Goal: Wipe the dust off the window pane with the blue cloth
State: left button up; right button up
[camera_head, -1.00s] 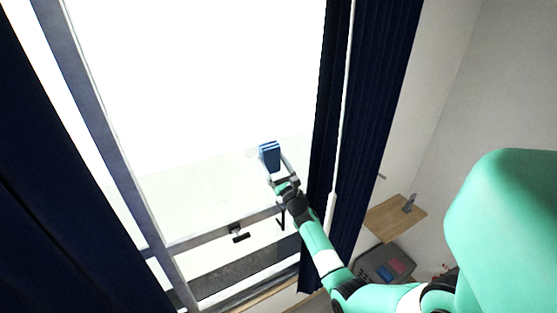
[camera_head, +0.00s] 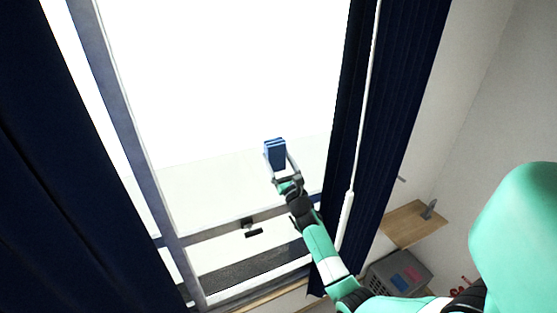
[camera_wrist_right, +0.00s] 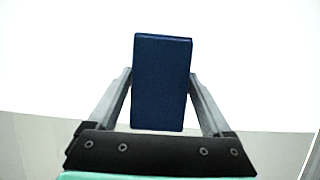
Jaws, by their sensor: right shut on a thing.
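The blue cloth (camera_head: 275,154) is a folded block held in my right gripper (camera_head: 280,170), in front of the window pane (camera_head: 225,80) in the head view. In the right wrist view the blue cloth (camera_wrist_right: 162,82) stands upright between the two grey fingers of my right gripper (camera_wrist_right: 160,85), which are shut on it. The pane is bright white above and paler grey low down; glare hides any dust on it. I cannot tell whether the cloth touches the glass. My left gripper is not in view.
Dark blue curtains hang left (camera_head: 60,180) and right (camera_head: 390,120) of the window. A white rod (camera_head: 362,110) hangs along the right curtain. A window handle (camera_head: 252,228) sits on the lower frame. A wooden shelf (camera_head: 408,222) and grey basket (camera_head: 392,274) are at the lower right.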

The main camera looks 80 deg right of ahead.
aim_at(216, 162)
jog(key=shift+w+a+f+b, duration=0.15)
jog(key=shift+w+a+b, duration=0.6)
jog(key=shift+w+b, duration=0.4)
jog(key=shift+w+a+r, duration=0.2)
jog(key=shift+w+a, duration=0.15)
jog(key=shift+w, duration=0.05)
jog(key=shift+w+a, duration=1.45)
jog(key=shift+w, duration=0.55)
jog(key=shift+w+a, duration=1.45)
jog(key=shift+w, duration=0.55)
jog(key=shift+w+a, duration=1.45)
jog(key=shift+w, duration=0.55)
